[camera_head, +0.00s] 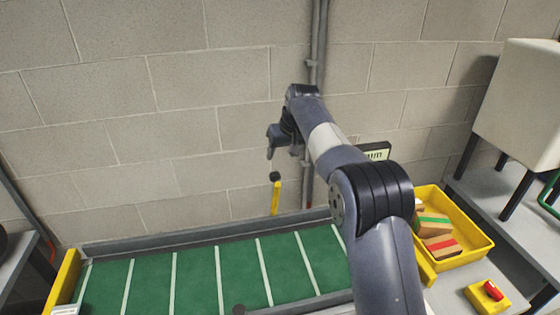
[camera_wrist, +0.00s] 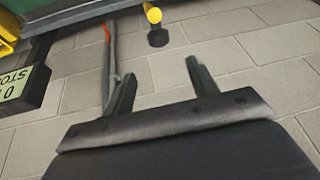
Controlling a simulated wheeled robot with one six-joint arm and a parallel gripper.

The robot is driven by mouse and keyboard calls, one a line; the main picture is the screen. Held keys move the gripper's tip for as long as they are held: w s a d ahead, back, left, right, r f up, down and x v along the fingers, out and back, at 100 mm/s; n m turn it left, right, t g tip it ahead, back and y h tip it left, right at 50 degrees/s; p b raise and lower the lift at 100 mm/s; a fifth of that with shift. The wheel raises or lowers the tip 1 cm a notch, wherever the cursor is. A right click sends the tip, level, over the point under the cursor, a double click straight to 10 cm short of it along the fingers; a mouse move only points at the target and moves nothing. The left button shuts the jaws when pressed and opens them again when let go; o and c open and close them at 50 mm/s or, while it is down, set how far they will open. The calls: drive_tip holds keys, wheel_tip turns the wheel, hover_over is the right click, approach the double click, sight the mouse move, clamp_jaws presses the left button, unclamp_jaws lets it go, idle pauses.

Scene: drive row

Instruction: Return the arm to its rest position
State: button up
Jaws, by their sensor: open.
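My arm reaches up and away over the green belt in the head view, in front of the block wall. My gripper (camera_head: 284,142) hangs at its far end, small and partly seen from behind. In the wrist view my gripper (camera_wrist: 160,85) has its two dark fingers spread apart, with nothing between them. The wall behind shows through the gap.
The green belt (camera_head: 200,275) with white lines runs along the front. A yellow tray (camera_head: 481,250) holds several blocks at right. A red button on a yellow box (camera_head: 480,299) is near it. A yellow post with a black top (camera_head: 275,195) and a grey pipe (camera_head: 318,50) stand near my gripper.

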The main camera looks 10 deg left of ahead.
sight(276, 173)
idle(0.4)
drive_tip(key=p+x, duration=0.3)
drive_tip(key=x, duration=0.7)
drive_tip(key=shift+f, duration=0.5)
drive_tip(key=shift+s+d+b, duration=0.2)
drive_tip(key=shift+s+b, duration=0.15)
drive_tip(key=shift+r, duration=0.1)
